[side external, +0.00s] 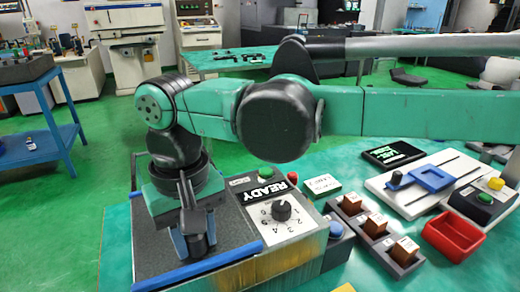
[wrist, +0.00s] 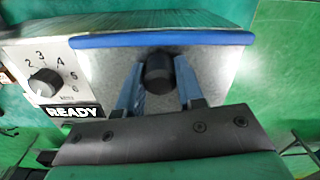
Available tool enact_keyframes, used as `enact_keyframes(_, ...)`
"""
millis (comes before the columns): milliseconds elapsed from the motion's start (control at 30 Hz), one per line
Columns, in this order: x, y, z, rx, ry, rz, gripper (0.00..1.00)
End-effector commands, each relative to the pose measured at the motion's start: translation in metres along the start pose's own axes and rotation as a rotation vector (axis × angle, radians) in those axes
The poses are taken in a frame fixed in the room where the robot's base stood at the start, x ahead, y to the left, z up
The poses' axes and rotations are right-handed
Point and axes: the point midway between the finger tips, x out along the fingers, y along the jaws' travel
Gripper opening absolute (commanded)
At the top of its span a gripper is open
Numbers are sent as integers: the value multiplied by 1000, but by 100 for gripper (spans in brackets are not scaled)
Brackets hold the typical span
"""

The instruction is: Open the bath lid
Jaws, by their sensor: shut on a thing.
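The bath lid (side external: 150,262) is a grey plate with a blue strip along its front edge, lying about flat on top of the machine box. It also shows in the wrist view (wrist: 105,75), with the blue strip across its far side. A black round knob (wrist: 158,72) stands on the lid. My gripper (wrist: 158,80) is shut on this knob, with one blue finger on each side of it. In the side external view my gripper (side external: 193,240) points down at the lid, and my fingers partly hide the knob.
Beside the lid is a panel with a black dial (side external: 282,210) and a READY sign (side external: 264,191).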

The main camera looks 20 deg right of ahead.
Motion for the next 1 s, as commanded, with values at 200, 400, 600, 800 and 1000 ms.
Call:
enact_keyframes(200, -1, 0, -6, 1, 0, 0, 0)
enact_keyframes(400, -1, 3, -33, 2, 1, -2, 0)
enact_keyframes(600, -1, 6, -47, -1, 2, -3, 0)
enact_keyframes(800, 0, 7, -48, -2, 2, -3, 0)
enact_keyframes(1000, 0, 7, -48, -1, 2, -2, 64)
